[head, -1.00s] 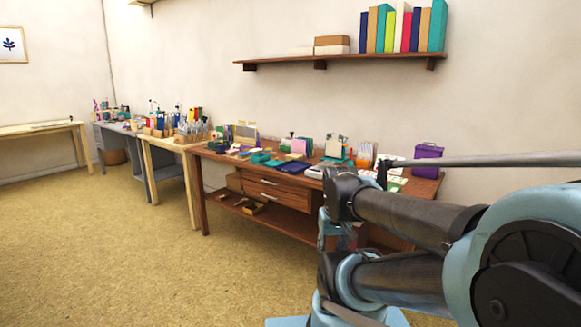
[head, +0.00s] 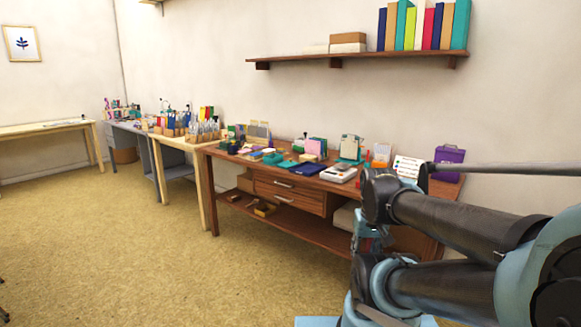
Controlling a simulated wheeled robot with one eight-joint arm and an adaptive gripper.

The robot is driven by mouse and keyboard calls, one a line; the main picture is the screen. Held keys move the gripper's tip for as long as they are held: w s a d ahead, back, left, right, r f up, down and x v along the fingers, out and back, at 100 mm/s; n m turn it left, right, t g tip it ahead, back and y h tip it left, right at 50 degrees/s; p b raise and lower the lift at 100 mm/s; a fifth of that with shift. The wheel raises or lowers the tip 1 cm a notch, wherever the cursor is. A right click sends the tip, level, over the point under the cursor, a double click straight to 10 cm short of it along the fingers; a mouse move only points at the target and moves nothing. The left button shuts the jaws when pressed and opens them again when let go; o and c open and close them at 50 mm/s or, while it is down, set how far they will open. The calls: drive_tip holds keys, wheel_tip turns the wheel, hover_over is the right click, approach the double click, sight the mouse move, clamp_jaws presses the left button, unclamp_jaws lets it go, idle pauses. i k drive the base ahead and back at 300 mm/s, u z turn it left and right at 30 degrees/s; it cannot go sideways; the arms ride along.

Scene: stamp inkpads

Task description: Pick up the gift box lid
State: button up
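I cannot make out a gift box lid for certain; the small things on the brown wooden desk (head: 222,197) are too far off to tell apart. A purple box with a handle (head: 449,160) stands at the desk's right end, partly behind my arm. Small teal, yellow and dark blue flat items lie along the desk top. My arm is folded across the right of the head view and hides part of the desk's right side. I cannot see my gripper's fingers.
A wall shelf (head: 400,61) holds upright books and a brown box (head: 348,42). A pale wooden table (head: 180,142) and a grey table (head: 155,172) stand left of the desk. Small items lie on the desk's lower shelf. The tan floor in front is clear.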

sight(288, 165)
drive_tip(key=i, duration=0.9)
